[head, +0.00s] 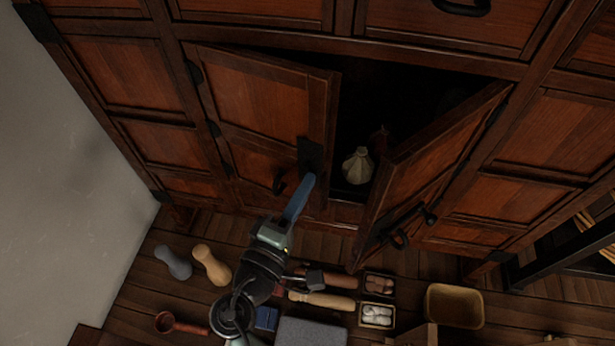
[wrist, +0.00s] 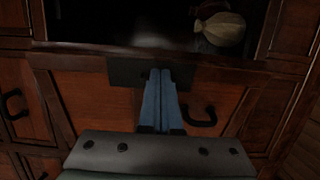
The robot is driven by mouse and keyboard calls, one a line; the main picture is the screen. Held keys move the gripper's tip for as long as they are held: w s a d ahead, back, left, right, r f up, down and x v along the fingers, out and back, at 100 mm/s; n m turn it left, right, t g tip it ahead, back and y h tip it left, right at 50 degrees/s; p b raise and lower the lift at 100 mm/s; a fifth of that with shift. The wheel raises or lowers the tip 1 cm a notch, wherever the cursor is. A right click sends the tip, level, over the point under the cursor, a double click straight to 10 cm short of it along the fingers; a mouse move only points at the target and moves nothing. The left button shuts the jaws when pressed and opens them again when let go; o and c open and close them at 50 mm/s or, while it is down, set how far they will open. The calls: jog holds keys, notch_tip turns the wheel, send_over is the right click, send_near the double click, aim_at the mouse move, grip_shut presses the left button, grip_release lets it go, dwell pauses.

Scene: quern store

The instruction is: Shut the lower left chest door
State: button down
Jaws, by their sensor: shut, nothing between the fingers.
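The lower left chest door (head: 262,105) is brown panelled wood and stands ajar, its free edge swung out from the dark opening. It has a dark metal plate (head: 311,153) and a dark handle (head: 279,184) near that edge. In the wrist view the same door (wrist: 95,92) spans the middle, with its handle (wrist: 198,120) right of the fingers. My gripper (head: 308,180) is shut and empty, its blue fingertips (wrist: 160,72) at the plate. I cannot tell whether they touch it. The fingers hide part of the door's edge.
The right door (head: 430,165) stands wide open. A pale tied sack (head: 358,167) sits inside the chest. On the floor are a wooden pestle-like piece (head: 322,300), small boxes (head: 377,315), a tan basin (head: 454,306) and two bottle-like shapes (head: 212,264). A pale wall (head: 60,170) stands left.

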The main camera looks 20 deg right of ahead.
aim_at(316, 170)
jog(key=shift+w+d, duration=0.4)
jog(key=shift+d, duration=0.05)
jog(key=shift+w+d+f, duration=0.1)
jog(key=shift+w+d, duration=0.1)
jog(key=shift+d, duration=0.1)
jog(key=b+x, duration=0.2)
jog(key=x, duration=0.3)
jog(key=shift+r, duration=0.3)
